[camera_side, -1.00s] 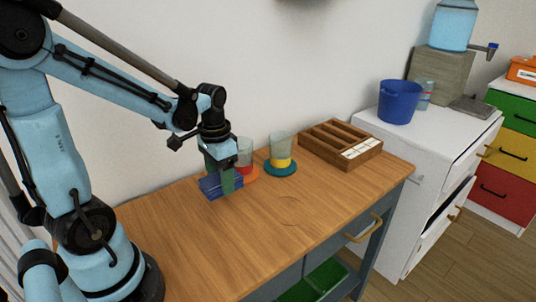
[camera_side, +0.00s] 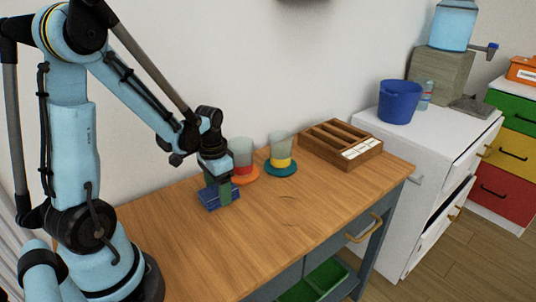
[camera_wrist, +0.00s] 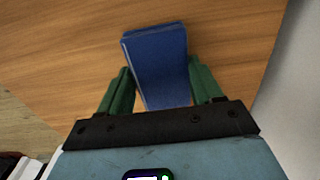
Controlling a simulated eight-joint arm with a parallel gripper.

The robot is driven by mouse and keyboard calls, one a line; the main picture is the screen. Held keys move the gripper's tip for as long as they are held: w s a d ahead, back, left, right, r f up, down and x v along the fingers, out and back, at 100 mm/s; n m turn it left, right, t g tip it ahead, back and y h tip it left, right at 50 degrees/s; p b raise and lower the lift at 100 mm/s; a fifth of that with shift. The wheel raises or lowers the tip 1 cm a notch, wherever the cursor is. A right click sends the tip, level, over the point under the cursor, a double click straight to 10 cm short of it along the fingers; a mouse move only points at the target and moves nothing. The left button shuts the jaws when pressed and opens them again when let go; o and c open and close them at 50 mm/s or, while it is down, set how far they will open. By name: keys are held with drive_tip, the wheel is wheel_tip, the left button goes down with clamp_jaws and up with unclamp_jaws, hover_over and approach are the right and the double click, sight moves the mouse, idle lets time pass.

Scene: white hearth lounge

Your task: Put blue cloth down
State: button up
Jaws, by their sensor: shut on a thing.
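The blue cloth (camera_side: 212,199) is a folded, flat block at the left part of the wooden tabletop. My gripper (camera_side: 218,188) is shut on it, with green fingers on its two sides and pointing down. In the wrist view the cloth (camera_wrist: 157,60) lies between the green fingertips of my gripper (camera_wrist: 160,84), and its far end reaches out past them. The cloth is close to the tabletop; I cannot tell whether it touches the wood.
A glass with a red band (camera_side: 241,158) on an orange coaster (camera_side: 247,179) and a glass with a yellow band (camera_side: 281,150) on a teal coaster (camera_side: 281,169) stand just behind. A wooden compartment box (camera_side: 335,140) sits at the back right. The tabletop (camera_side: 270,230) in front is clear.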

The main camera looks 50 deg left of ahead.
drive_tip(key=shift+f, duration=0.15)
drive_tip(key=o, duration=1.1)
wheel_tip(320, 180, up, 12)
drive_tip(key=d+r+t, duration=0.1)
drive_tip(key=d+t, duration=0.6)
drive_tip(key=d, duration=0.6)
drive_tip(key=shift+w+r, duration=0.15)
drive_tip(key=shift+w, duration=0.15)
